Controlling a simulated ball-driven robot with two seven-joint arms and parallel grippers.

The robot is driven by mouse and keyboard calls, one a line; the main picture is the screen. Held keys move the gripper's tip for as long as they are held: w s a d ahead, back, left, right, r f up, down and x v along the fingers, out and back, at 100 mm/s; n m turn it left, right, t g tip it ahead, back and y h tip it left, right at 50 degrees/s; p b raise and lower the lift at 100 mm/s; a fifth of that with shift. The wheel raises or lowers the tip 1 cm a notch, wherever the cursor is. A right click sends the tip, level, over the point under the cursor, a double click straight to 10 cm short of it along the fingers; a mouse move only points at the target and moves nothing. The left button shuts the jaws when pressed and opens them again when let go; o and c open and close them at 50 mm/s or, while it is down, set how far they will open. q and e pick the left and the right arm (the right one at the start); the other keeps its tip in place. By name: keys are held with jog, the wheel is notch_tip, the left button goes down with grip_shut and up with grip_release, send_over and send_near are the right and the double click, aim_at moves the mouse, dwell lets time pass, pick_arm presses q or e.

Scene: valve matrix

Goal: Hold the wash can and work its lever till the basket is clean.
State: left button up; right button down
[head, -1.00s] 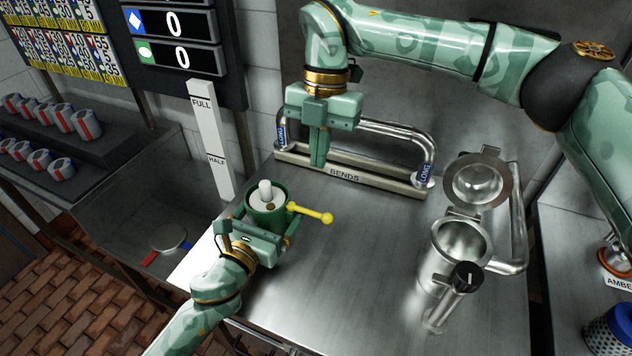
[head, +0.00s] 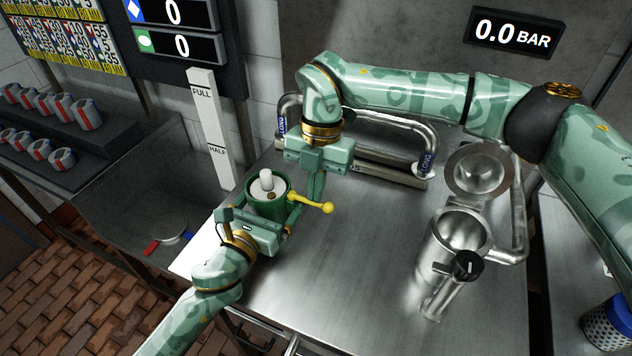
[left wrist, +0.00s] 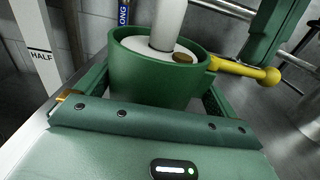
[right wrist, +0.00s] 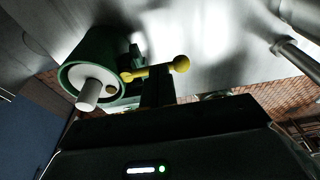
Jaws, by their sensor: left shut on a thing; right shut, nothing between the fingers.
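The wash can (head: 268,207) is a green cup with a white inside, a white post and a small brown spot. It stands upright at the left of the steel table, with its yellow lever (head: 312,203) pointing right. It also shows in the left wrist view (left wrist: 155,80) and the right wrist view (right wrist: 88,60). My left gripper (head: 262,214) is shut around the can's sides. My right gripper (head: 316,198) is shut and empty, pointing down close by the lever; I cannot tell whether they touch. I cannot make out a separate basket.
Behind stands a rack of bent pipes (head: 400,172). A steel jug with an open lid (head: 460,235) stands at the right. A white FULL/HALF post (head: 210,125) is left of the can. A display (head: 513,34) reads 0.0 BAR. The table's middle front is clear.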

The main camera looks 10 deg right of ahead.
jog(key=f+t+y, duration=0.2)
jog(key=y, duration=0.1)
jog(key=d+f+t+y, duration=0.1)
jog(key=shift+s+n+y, duration=0.3)
jog(key=shift+s+y, duration=0.05)
jog(key=shift+y, duration=0.05)
dwell(0.4)
jog(key=shift+r, duration=0.9)
notch_tip(320, 180, up, 10)
jog(key=d, duration=0.3)
jog(key=shift+w+f, duration=0.25)
